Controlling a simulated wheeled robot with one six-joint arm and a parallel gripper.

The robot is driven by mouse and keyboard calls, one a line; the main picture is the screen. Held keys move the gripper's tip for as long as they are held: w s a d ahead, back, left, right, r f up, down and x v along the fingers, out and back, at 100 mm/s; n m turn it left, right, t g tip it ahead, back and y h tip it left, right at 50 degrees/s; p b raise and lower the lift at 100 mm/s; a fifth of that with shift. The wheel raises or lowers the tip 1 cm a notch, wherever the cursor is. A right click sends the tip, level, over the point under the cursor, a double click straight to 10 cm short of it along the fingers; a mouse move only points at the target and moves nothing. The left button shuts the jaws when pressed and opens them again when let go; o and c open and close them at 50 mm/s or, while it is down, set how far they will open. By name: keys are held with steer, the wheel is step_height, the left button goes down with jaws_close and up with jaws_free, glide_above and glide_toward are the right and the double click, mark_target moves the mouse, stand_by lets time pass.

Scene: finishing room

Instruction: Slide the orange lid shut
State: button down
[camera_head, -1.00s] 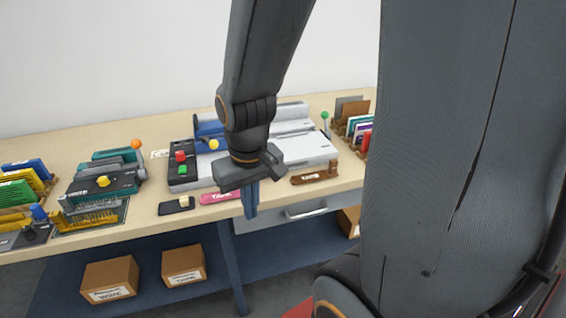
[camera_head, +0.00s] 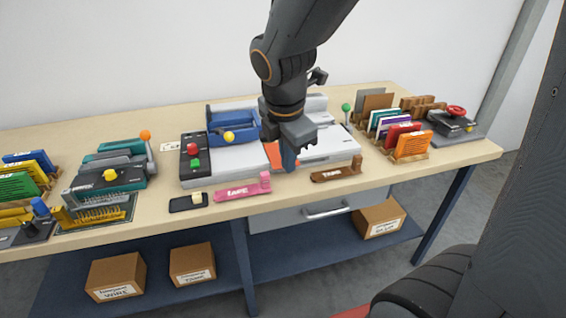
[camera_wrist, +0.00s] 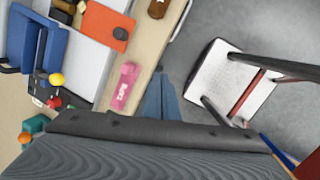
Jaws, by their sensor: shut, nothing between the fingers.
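The orange lid (camera_head: 280,153) is a flat plate on the light grey machine in the middle of the bench, partly hidden by my gripper in the head view. The wrist view shows the lid (camera_wrist: 104,27) with a dark knob (camera_wrist: 120,33) on it. An opening with small brown and yellow pieces (camera_wrist: 68,8) lies beside the lid there. My gripper (camera_head: 289,160) is shut and empty, pointing down near the machine's front edge.
A pink tape holder (camera_head: 243,188) and a brown one (camera_head: 337,170) lie along the bench's front. A blue press with a yellow knob (camera_head: 232,128) stands left of the lid. Racks of coloured sheets (camera_head: 411,145) stand at right. A small dark pad (camera_head: 188,203) lies front left.

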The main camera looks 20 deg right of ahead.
steer(key=w+a+r+n+t+b, duration=0.1)
steer(key=w+a+r+n, duration=0.15)
steer(key=n, duration=0.65)
steer(key=shift+h, duration=0.3)
steer(key=w+d+f, duration=0.1)
steer(key=w+f, duration=0.1)
steer(key=f, duration=0.1)
steer(key=w+d+f, duration=0.1)
steer(key=w+f, duration=0.1)
steer(key=f, duration=0.1)
steer(key=w+d+f+b, duration=0.1)
steer(key=w+f, duration=0.1)
steer(key=f, duration=0.1)
steer(key=shift+w+d+f, duration=0.25)
steer(key=shift+w+d, duration=0.05)
steer(key=shift+d, duration=0.05)
steer(key=shift+w+d, duration=0.25)
steer(key=shift+w, duration=0.3)
